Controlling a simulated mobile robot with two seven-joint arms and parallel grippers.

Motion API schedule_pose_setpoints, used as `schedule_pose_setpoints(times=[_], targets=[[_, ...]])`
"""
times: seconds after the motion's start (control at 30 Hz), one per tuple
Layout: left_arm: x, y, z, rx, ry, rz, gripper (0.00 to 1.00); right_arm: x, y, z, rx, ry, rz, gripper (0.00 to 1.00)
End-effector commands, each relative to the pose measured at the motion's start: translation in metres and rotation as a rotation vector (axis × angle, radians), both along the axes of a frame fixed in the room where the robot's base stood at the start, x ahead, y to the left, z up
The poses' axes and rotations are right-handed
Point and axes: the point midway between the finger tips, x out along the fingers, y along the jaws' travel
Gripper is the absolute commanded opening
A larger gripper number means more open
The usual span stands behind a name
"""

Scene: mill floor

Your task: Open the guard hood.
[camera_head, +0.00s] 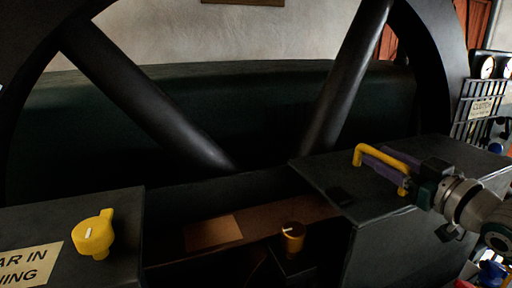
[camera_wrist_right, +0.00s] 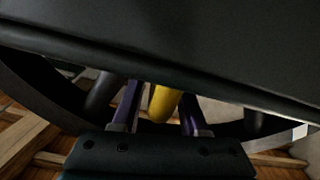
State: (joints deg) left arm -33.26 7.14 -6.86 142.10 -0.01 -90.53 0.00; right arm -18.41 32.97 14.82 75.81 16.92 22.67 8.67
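The guard hood (camera_head: 322,180) is a dark box-like cover at the right in the head view, its flat top lying level. A yellow bar handle (camera_head: 358,153) stands on its top. My right gripper (camera_head: 372,163) reaches in from the right, its purple fingers at the handle. In the right wrist view, the yellow handle (camera_wrist_right: 164,102) shows between the two spread fingers (camera_wrist_right: 157,105). A gap shows beside the left finger, so the fingers look open around the bar; contact is unclear. A dark surface fills the top of that view. My left gripper is not in view.
A large dark spoked wheel (camera_head: 140,95) stands behind. At left, a dark box (camera_head: 125,215) carries a yellow knob (camera_head: 93,235) and a partly visible sign (camera_head: 30,266). An orange-topped knob (camera_head: 292,232) sits between box and hood. A caged panel with gauges (camera_head: 487,68) stands at far right.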

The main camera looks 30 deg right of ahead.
Motion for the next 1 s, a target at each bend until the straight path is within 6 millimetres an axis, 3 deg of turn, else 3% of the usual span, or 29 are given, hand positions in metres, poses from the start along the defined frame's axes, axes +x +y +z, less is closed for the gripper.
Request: schedule_pose_setpoints(times=[0.4, 0.8, 1.0], targets=[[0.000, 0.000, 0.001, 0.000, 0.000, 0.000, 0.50, -0.006, 0.002, 0.000, 0.002, 0.000, 0.000, 0.52], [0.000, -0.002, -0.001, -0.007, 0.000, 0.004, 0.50, -0.074, 0.018, -0.001, 0.002, 0.003, -0.001, 0.52], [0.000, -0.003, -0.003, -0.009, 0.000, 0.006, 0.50, -0.094, 0.023, -0.001, 0.001, 0.001, 0.000, 0.52]])
